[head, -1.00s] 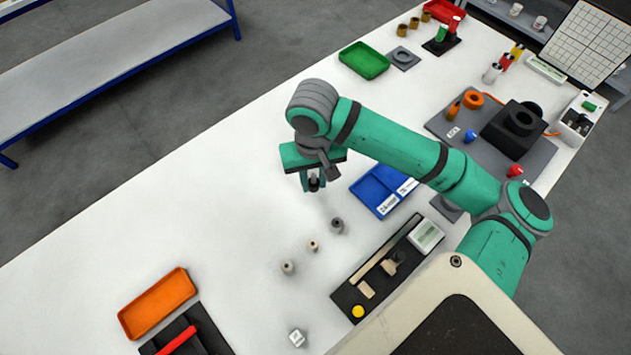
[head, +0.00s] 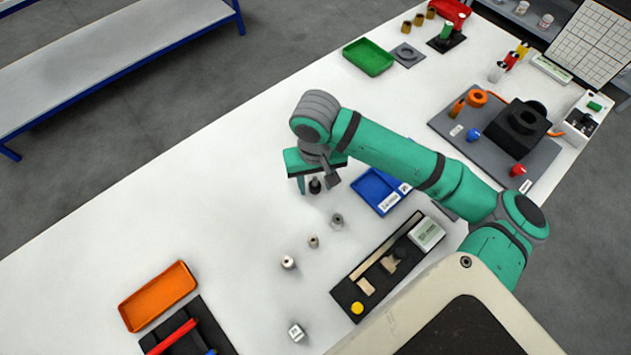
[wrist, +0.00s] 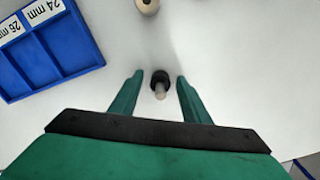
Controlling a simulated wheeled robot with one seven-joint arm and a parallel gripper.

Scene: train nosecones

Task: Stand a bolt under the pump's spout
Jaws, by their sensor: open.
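A small bolt (wrist: 160,92) with a dark collar and a pale end sits between the fingers of my gripper (wrist: 160,76) in the wrist view, with a gap on both sides. My gripper is open and low over the white bench. In the head view the bolt shows as a dark piece (head: 315,186) between the fingers. Three more small pieces stand in a row toward the front: a grey one (head: 337,220), a beige one (head: 314,242) and a pale one (head: 289,262). A green upright piece on a black base (head: 446,40) stands at the far end; I cannot tell whether it is the pump.
A blue divided tray (head: 374,190) lies right of my gripper. A black tool tray (head: 345,292) lies in front, an orange tray (head: 158,297) front left, a green tray (head: 368,58) farther back. A grey mat (head: 455,117) carries a black block (head: 516,128). The left bench is clear.

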